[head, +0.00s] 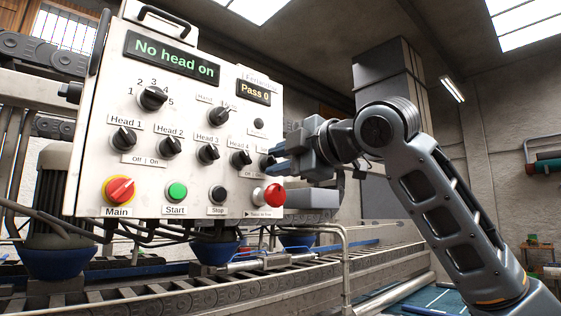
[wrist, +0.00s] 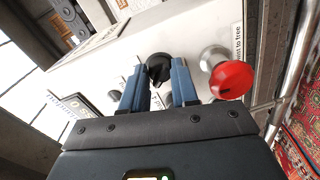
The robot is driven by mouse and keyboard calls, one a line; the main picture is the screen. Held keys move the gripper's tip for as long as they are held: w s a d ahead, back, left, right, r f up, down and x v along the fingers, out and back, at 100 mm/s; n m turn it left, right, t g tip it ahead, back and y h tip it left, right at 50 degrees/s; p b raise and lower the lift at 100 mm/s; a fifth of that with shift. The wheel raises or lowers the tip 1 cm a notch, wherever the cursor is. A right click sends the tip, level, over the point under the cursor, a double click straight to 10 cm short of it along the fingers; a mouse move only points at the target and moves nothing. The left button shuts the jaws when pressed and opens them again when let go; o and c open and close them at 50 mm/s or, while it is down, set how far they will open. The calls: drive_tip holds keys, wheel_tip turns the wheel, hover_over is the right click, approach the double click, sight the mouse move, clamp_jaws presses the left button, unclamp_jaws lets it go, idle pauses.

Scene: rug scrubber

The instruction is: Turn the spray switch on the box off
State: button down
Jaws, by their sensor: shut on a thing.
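The white control box (head: 200,75) fills the left and middle of the head view. A black rotary switch (head: 265,161) is at the right end of the row of head knobs, partly behind my fingers. I cannot read its label, so I cannot confirm that it is the spray switch. My gripper (head: 276,158) reaches it from the right. In the wrist view the same black switch (wrist: 159,67) sits between the blue fingertips of my gripper (wrist: 157,78), which is shut on it. Its pointer direction is not clear.
A red mushroom button (head: 274,195) is just below my gripper; in the wrist view this red button (wrist: 231,80) is close to the right finger. The Head 4 knob (head: 241,158) is close on the left. A roller conveyor (head: 210,300) runs below the box.

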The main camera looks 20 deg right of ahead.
idle(0.3)
drive_tip(key=c, duration=0.9)
unclamp_jaws()
drive_tip(key=shift+o, duration=0.2)
drive_tip(key=shift+s, duration=0.1)
drive_tip(key=b+v, duration=0.1)
drive_tip(key=v, duration=0.6)
drive_tip(key=shift+s+b, duration=0.35)
drive_tip(key=shift+d, duration=0.1)
